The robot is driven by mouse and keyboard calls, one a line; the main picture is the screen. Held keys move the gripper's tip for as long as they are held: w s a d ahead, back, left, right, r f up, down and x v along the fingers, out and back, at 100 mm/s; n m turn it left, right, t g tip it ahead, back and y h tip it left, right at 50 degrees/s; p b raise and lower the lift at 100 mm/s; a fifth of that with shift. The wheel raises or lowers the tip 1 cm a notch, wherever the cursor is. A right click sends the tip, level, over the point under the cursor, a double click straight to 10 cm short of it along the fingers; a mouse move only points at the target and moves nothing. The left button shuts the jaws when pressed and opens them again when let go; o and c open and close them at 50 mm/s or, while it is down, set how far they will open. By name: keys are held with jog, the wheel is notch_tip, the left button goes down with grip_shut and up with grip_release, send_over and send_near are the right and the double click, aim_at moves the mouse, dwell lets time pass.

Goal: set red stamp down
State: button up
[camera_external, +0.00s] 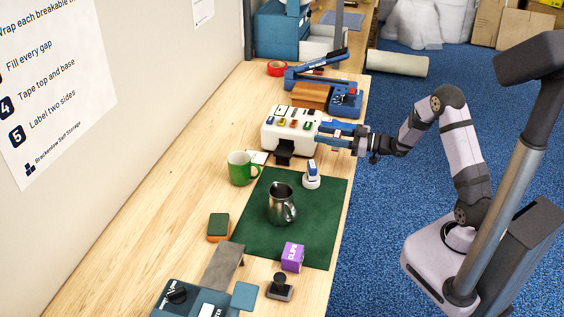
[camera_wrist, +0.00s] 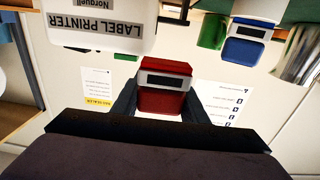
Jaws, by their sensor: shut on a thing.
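The red stamp (camera_wrist: 163,88), with a pale band and dark label, is between my gripper's fingers (camera_wrist: 160,104) in the wrist view, and the gripper is shut on it. In the external view my gripper (camera_external: 338,131) is at the right side of the white label printer (camera_external: 272,134), near the table's right edge. The red stamp cannot be made out clearly there. I cannot tell whether its base touches anything. A blue and white stamp (camera_external: 311,177) stands at the green mat's (camera_external: 322,225) upper edge; it also shows in the wrist view (camera_wrist: 245,42).
A metal pitcher (camera_external: 281,204) stands on the mat, with a green mug (camera_external: 241,168) at its upper left. A purple box (camera_external: 292,257) and a black stamp (camera_external: 280,287) are nearer the front. A blue device (camera_external: 346,100) stands behind the printer. Bare wood lies left of the mug.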

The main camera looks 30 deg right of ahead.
jog(key=w+d+r+b, duration=0.2)
jog(key=w+d+b, duration=0.3)
jog(key=w, duration=0.1)
jog(key=shift+f+p, duration=0.4)
jog(key=shift+f, duration=4.9)
jog(key=shift+f, duration=0.2)
jog(key=o, duration=1)
jog(key=shift+o, duration=0.2)
jog(key=shift+r, duration=0.15)
jog(key=b+v, duration=0.2)
jog(key=v, duration=1)
